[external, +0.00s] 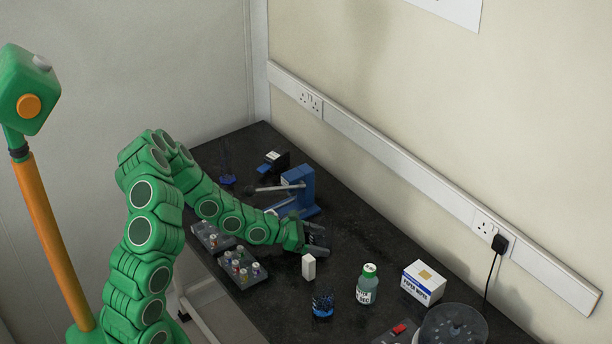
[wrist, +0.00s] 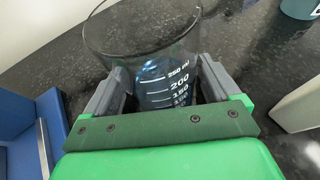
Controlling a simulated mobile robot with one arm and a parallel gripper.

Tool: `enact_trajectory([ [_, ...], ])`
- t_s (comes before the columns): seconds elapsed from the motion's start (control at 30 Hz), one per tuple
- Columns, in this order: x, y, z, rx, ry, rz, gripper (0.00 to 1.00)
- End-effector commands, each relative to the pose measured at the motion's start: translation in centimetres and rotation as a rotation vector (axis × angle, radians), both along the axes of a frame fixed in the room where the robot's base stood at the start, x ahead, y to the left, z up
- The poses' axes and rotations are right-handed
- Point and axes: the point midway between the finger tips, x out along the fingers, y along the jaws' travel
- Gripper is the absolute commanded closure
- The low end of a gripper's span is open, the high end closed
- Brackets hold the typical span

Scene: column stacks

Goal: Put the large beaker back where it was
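The large beaker (wrist: 150,55) is clear glass with white volume marks and a bluish tint low down. In the wrist view it stands between the two grey fingers of my gripper (wrist: 162,75), which look closed against its sides. Its base is hidden behind the gripper. In the external view my gripper (external: 318,238) is low over the dark bench, right of the blue stand. The beaker is hard to make out there.
A blue press-like stand (external: 298,187) is close behind the gripper. Vial racks (external: 243,270) are at the left edge.

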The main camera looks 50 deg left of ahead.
Motion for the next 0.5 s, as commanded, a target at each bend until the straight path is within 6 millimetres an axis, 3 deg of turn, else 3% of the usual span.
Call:
enact_trajectory([
  [0.5, -0.02, -0.01, 0.03, -0.001, -0.001, -0.001, 0.0],
])
